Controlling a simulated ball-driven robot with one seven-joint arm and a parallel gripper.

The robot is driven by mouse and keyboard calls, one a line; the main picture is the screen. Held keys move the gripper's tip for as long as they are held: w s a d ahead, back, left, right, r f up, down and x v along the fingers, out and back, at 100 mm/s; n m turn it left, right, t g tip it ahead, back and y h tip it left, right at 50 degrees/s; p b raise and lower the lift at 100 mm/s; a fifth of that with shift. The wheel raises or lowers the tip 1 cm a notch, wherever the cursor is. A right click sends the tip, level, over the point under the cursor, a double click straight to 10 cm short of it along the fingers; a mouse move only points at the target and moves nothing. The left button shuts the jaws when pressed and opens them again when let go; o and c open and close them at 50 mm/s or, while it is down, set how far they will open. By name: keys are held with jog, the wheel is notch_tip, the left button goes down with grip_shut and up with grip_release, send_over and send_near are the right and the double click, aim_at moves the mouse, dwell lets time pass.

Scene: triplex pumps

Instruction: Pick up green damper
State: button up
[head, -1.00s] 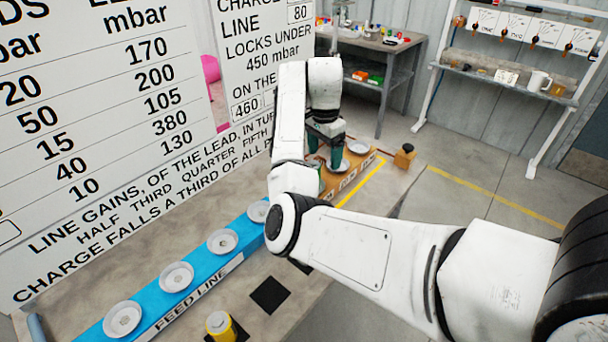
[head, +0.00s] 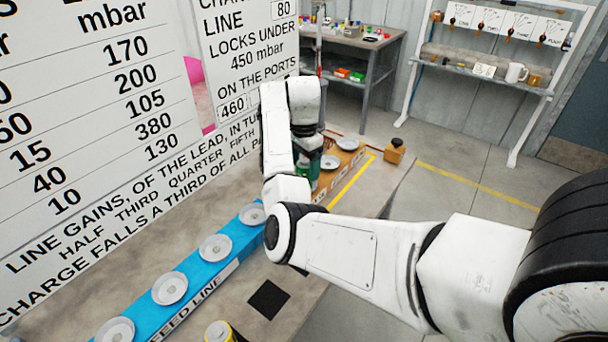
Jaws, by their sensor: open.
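A green damper (head: 315,167) shows in part under the end of my arm, at the near end of the orange block. My arm hides most of it. My gripper (head: 307,146) points down at the damper from above, its jaws open. The fingertips are mostly hidden, so I cannot tell whether they are around the damper or only above it.
A blue feed line block (head: 232,258) with several white dishes runs along the bench. An orange block (head: 350,160) with white dishes lies beyond. A yellow-and-black cylinder (head: 219,333) stands at the near edge. A large sign board (head: 90,130) rises close on the left.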

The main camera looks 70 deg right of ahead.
aim_at(305, 172)
jog(key=shift+s+f, duration=0.1)
jog(key=shift+f, duration=1.45)
jog(key=shift+r, duration=0.1)
jog(key=c, duration=1.4)
jog(key=shift+r, duration=0.15)
jog(key=shift+c, duration=0.2)
